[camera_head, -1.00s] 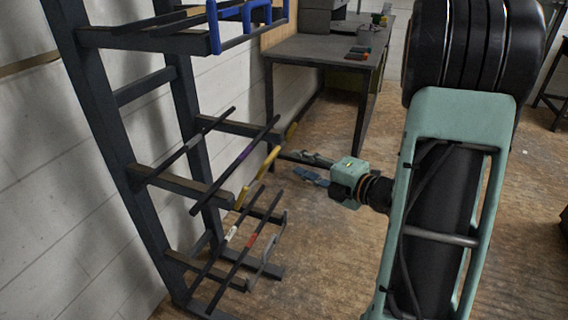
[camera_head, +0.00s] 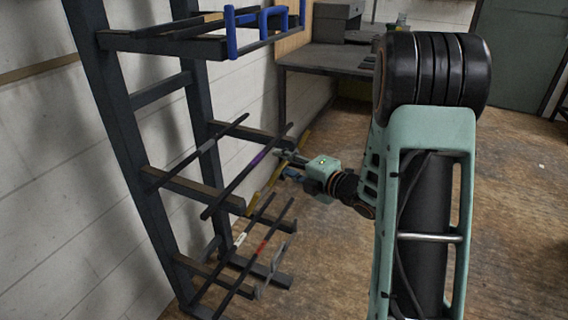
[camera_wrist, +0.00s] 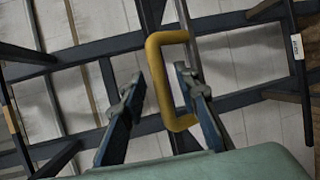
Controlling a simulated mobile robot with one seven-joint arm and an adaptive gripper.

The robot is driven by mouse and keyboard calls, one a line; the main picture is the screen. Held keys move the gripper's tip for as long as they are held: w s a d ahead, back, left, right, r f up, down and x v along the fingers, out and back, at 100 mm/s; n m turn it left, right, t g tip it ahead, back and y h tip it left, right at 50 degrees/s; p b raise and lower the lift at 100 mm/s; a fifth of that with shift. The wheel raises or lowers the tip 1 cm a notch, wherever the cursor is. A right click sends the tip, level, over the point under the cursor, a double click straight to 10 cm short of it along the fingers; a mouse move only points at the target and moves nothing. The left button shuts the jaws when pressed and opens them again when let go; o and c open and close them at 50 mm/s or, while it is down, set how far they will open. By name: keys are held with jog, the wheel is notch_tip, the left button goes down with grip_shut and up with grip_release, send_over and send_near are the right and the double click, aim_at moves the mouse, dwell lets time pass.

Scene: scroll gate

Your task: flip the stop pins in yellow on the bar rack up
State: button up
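The yellow stop pin piece (camera_head: 278,176) is at the front ends of the bar rack's middle arms in the head view, low beside them rather than standing above like the blue ones. It is partly hidden by a rod and my gripper. In the wrist view it is a U-shaped yellow bar (camera_wrist: 159,80) showing between my fingers. My gripper (camera_head: 288,165) is open, with its fingers on either side of the yellow bar in the wrist view (camera_wrist: 160,82). I see gaps beside the bar; contact is unclear. The bar rack (camera_head: 120,130) stands against the wall.
Blue stop pins (camera_head: 270,20) stand up on the top arms. Long dark rods (camera_head: 225,190) lie on the middle and lower arms. A grey pin (camera_head: 275,262) is at the lower arms. A dark table (camera_head: 330,58) stands behind. The floor right of the rack is clear.

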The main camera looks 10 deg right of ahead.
jog(key=shift+c, duration=0.3)
grip_shut()
jog(key=shift+r, duration=0.1)
